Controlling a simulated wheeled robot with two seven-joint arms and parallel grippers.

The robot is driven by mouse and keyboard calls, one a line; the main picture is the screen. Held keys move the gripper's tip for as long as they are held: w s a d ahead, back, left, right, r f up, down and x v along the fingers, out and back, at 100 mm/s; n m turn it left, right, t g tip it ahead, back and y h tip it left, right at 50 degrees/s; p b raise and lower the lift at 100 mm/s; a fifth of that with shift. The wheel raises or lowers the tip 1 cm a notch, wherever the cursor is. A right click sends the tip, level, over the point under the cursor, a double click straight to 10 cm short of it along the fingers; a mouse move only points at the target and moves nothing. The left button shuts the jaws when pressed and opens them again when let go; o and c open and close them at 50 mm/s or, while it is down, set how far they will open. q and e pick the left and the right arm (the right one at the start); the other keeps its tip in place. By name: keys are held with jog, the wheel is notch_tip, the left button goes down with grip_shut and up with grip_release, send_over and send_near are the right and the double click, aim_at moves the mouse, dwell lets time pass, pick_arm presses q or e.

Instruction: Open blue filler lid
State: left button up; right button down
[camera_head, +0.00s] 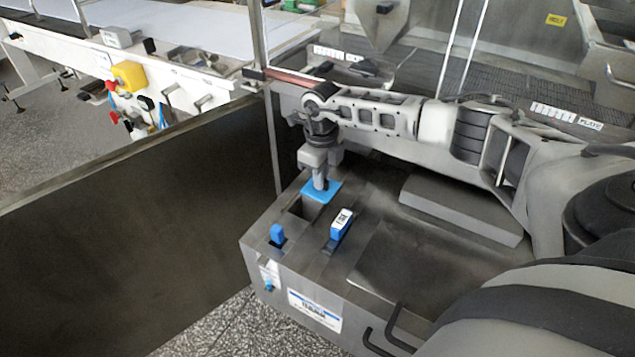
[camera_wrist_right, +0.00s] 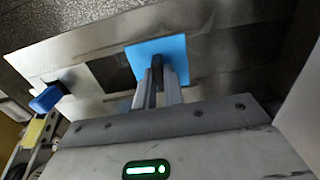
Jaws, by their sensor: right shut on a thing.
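The blue filler lid (camera_head: 325,193) is a flat blue square at the back left of the grey metal machine top in the head view. My right gripper (camera_head: 321,186) points down from above and is shut on it. In the right wrist view the fingers of my right gripper (camera_wrist_right: 158,66) meet near the middle of the blue filler lid (camera_wrist_right: 174,50). A dark square opening (camera_head: 307,208) shows uncovered just in front of the lid; it also shows in the wrist view (camera_wrist_right: 82,80). I cannot tell whether the lid touches the top. My left gripper is not in view.
A blue block with a white label (camera_head: 341,224) and a small blue knob (camera_head: 277,234) stand on the machine top near the opening. A raised grey slab (camera_head: 460,210) lies to the right. Black handles (camera_head: 385,335) stick out at the front. A dark panel (camera_head: 140,230) stands left.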

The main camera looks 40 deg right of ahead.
jog(key=c, duration=1.5)
grip_release()
notch_tip(320, 180, up, 16)
jog(key=shift+b, duration=0.4)
jog(key=shift+a+f, duration=0.1)
